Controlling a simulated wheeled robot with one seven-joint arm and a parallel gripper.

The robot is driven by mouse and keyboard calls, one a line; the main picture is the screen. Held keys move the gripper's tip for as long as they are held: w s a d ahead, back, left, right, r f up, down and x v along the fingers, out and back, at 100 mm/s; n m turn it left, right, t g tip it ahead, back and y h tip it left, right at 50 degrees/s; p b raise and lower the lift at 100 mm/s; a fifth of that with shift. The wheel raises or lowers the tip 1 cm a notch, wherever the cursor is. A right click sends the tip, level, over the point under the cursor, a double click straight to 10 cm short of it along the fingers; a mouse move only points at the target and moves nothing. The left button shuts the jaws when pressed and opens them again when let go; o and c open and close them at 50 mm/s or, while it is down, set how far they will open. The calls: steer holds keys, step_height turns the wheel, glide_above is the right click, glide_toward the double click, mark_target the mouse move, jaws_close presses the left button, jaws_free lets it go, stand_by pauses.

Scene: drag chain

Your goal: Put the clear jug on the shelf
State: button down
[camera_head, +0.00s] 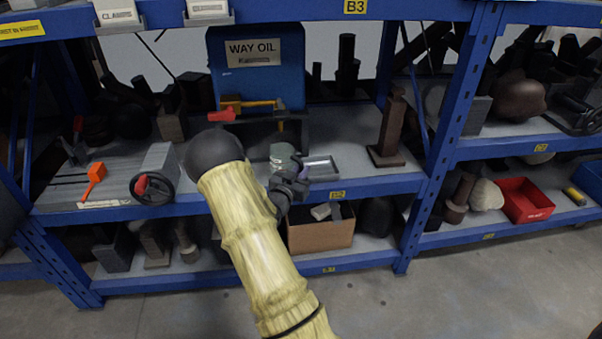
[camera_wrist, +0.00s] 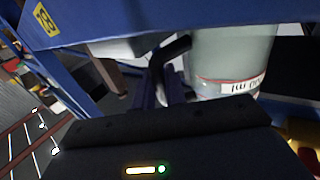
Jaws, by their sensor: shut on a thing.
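The clear jug (camera_head: 283,157) is a pale greenish, see-through vessel at the middle shelf, behind its front edge. In the wrist view the jug (camera_wrist: 232,58) shows upside down, with a red line, a white label and a dark handle (camera_wrist: 158,68). My gripper (camera_head: 300,172) is at the jug's right side in the head view. In the wrist view its fingers (camera_wrist: 166,92) are shut on the handle.
A grey tray (camera_head: 320,168) lies just right of the jug. A blue WAY OIL case (camera_head: 255,85) stands behind. A brown column (camera_head: 391,130) is further right, with bare shelf between. A cardboard box (camera_head: 320,236) sits on the lower shelf. A blue upright (camera_head: 458,110) bounds the bay.

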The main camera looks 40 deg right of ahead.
steer(key=shift+f, duration=0.15)
steer(key=c, duration=1.5)
jaws_free()
steer(key=shift+o, duration=0.2)
steer(key=shift+a+r, duration=0.2)
steer(key=p+v, duration=0.2)
steer(key=v, duration=0.9)
steer(key=shift+s+a, duration=0.2)
steer(key=shift+a, duration=0.05)
